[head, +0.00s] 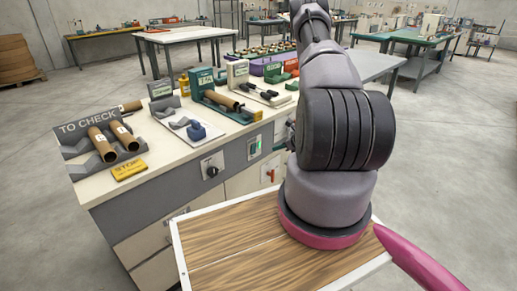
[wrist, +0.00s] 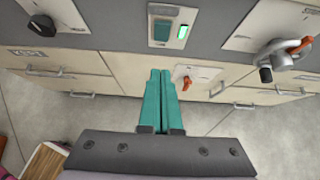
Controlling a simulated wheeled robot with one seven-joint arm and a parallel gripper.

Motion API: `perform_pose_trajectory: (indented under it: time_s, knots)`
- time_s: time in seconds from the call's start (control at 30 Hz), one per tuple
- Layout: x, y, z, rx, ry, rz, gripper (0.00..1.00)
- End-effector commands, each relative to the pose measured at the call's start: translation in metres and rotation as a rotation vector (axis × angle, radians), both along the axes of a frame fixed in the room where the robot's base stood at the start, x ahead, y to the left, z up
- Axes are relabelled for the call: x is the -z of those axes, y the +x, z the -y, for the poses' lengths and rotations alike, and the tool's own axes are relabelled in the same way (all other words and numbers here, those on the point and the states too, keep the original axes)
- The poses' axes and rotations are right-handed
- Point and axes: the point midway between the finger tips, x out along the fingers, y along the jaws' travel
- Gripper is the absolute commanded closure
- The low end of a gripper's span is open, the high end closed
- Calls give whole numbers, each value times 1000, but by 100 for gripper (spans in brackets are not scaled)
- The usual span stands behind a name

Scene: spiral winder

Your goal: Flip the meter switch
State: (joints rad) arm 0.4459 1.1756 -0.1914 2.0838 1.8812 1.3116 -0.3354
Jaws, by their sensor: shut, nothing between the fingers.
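The bench front carries several controls, and I cannot read which label says meter. A teal rocker switch (wrist: 161,31) sits on a pale plate beside a lit green lamp (wrist: 183,32); its plate (head: 254,147) also shows in the head view. A small orange-red switch (wrist: 187,83) is on a white plate lower down. A black rotary knob (wrist: 39,29) is at the left. My gripper (wrist: 160,72) has teal fingers, shut and empty. In the wrist picture its tips lie below the rocker and left of the orange switch; contact cannot be told.
A grey valve-like fitting with an orange lever (wrist: 285,52) projects at the right. Drawers with bar handles (wrist: 57,74) line the bench front. The benchtop (head: 150,177) holds tubes, signs and fixtures. Open floor (head: 440,170) lies to the right.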

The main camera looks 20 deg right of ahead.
Motion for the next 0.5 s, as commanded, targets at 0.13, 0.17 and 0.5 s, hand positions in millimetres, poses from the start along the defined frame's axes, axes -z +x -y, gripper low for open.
perform_pose_trajectory:
  time_s: [0.13,0.17,0.5]
  knots:
    - [0,0,0,-1,0,0,100]
    - [-1,0,0,-1,0,0,100]
    - [21,25,-10,-5,0,0,100]
